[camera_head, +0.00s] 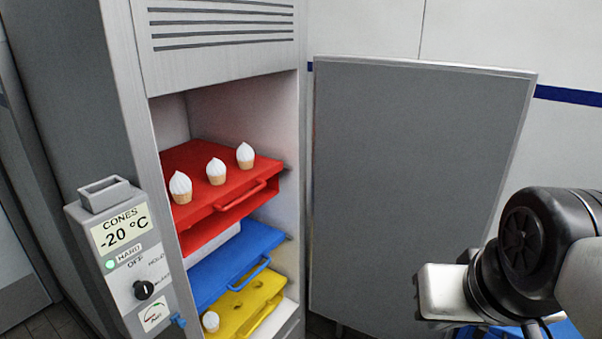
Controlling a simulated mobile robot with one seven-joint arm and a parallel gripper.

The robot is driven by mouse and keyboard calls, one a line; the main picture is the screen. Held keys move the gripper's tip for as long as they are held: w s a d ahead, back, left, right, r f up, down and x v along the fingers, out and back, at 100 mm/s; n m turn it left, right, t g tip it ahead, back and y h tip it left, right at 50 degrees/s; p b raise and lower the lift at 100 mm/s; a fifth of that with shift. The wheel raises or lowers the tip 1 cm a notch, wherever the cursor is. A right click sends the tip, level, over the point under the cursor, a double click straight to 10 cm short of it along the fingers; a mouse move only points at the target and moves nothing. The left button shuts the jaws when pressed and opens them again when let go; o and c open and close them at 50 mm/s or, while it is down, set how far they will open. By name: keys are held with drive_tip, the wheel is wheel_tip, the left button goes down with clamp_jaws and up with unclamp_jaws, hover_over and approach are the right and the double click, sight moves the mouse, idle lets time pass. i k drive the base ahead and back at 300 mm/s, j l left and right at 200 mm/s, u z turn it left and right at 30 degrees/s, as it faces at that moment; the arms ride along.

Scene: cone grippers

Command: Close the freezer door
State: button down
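The freezer (222,58) is a tall grey cabinet with vents above its opening. Its grey door (412,180) stands wide open on the right side of the opening, its flat face towards me. My arm reaches in at the lower right, in front of the door's lower right part. A pale block (445,292) at its end looks like part of my gripper. Its fingers cannot be made out, and I cannot tell whether it touches the door.
Inside are a red tray (240,200) with three white-topped cones, a blue tray (225,272) and a yellow tray (262,298) with one cone. A control box (118,235) reading "CONES -20 °C" juts out at the left. Something blue (505,332) lies below my arm.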

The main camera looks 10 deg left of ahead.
sight(412, 160)
drive_tip(key=k+u, duration=0.25)
drive_tip(key=u, duration=0.15)
drive_tip(key=k+j+u, duration=0.15)
drive_tip(key=u, duration=0.2)
drive_tip(key=k+j+u, duration=0.2)
drive_tip(key=u, duration=0.2)
drive_tip(key=i+l+z, duration=0.1)
drive_tip(key=l+z, duration=0.2)
drive_tip(key=z, duration=0.15)
drive_tip(key=i+l+z, duration=0.15)
drive_tip(key=l+z, duration=0.15)
drive_tip(key=z, duration=0.2)
drive_tip(key=i+l+z, duration=0.15)
drive_tip(key=i+l, duration=0.25)
drive_tip(key=i+l+z, duration=0.1)
drive_tip(key=i+l, duration=0.25)
drive_tip(key=i, duration=0.2)
drive_tip(key=i+l, duration=0.25)
drive_tip(key=l+z, duration=0.05)
drive_tip(key=l, duration=0.05)
